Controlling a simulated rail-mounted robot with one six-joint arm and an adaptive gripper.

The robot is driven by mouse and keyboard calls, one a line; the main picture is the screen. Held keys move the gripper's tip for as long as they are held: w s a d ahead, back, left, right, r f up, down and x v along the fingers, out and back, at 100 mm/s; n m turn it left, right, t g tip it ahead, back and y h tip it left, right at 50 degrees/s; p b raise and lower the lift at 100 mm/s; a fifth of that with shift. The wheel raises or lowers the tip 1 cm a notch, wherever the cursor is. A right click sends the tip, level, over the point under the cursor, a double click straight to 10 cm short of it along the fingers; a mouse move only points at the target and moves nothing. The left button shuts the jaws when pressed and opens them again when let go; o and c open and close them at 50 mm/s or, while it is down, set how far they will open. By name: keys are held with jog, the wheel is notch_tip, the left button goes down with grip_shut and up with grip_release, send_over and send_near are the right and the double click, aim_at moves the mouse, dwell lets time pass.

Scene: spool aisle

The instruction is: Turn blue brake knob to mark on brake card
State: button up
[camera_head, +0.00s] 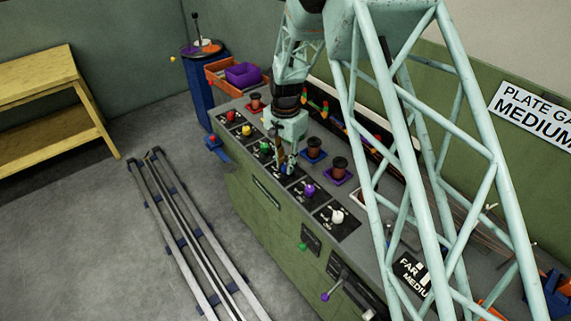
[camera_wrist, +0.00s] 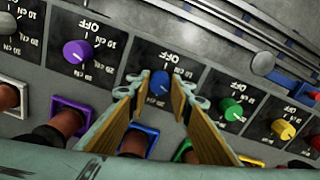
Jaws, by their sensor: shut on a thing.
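The blue brake knob (camera_wrist: 160,89) sits on a black dial plate (camera_wrist: 163,60) marked OFF with numbers around it. My gripper (camera_wrist: 159,83) has its two fingertips closed on either side of the knob. In the head view my gripper (camera_head: 285,164) reaches down onto the row of knobs and mostly hides the blue one. I cannot make out where the knob's pointer stands.
Purple (camera_wrist: 76,51) and green (camera_wrist: 231,109) knobs flank the blue one closely. Spools on coloured square bases, such as the purple one (camera_head: 338,177), stand behind the row. A lever (camera_head: 334,289) sticks out from the bench front. Rails (camera_head: 184,233) lie on the floor.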

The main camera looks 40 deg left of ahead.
aim_at(286, 165)
jog(key=o, duration=0.9)
jog(key=shift+r, duration=0.15)
jog(key=shift+r, duration=5.85)
